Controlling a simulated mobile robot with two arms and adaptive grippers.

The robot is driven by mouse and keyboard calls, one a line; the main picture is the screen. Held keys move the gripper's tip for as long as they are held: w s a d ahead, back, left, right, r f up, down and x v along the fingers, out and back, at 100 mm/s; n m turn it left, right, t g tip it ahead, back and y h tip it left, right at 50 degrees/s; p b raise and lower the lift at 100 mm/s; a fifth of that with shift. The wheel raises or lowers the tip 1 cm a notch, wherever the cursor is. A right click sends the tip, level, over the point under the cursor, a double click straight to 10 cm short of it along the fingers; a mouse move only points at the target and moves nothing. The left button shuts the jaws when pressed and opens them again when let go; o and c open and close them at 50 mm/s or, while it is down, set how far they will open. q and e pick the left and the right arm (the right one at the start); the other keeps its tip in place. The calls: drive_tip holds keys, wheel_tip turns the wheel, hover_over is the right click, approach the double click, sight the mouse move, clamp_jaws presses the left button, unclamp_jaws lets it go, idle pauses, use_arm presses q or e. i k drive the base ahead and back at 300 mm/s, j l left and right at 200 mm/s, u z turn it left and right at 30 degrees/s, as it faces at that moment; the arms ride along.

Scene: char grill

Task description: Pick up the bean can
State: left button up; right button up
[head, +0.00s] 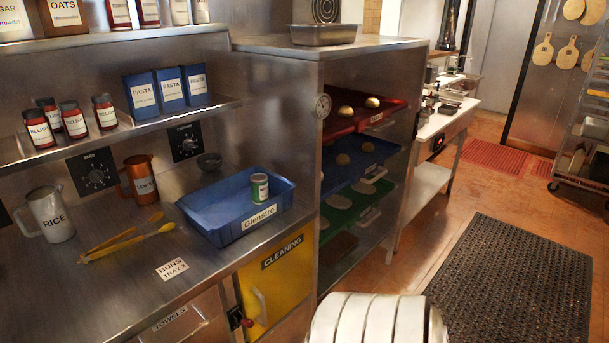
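A small can (260,187) with a green and white label stands upright in the right part of a blue tray (207,222) on the steel counter. Its label is too small to read, so I cannot tell for sure that it is the bean can. The tray has a white name label on its front wall, and the rest of its floor is bare. Neither of my grippers is in view. A white ribbed part of my own body shows at the bottom edge, well away from the can.
A shelf (150,126) with jars and pasta boxes (170,89) hangs above. A tray rack (335,205) stands right.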

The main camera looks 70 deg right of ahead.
sight(259, 181)
drive_tip(key=z, duration=1.85)
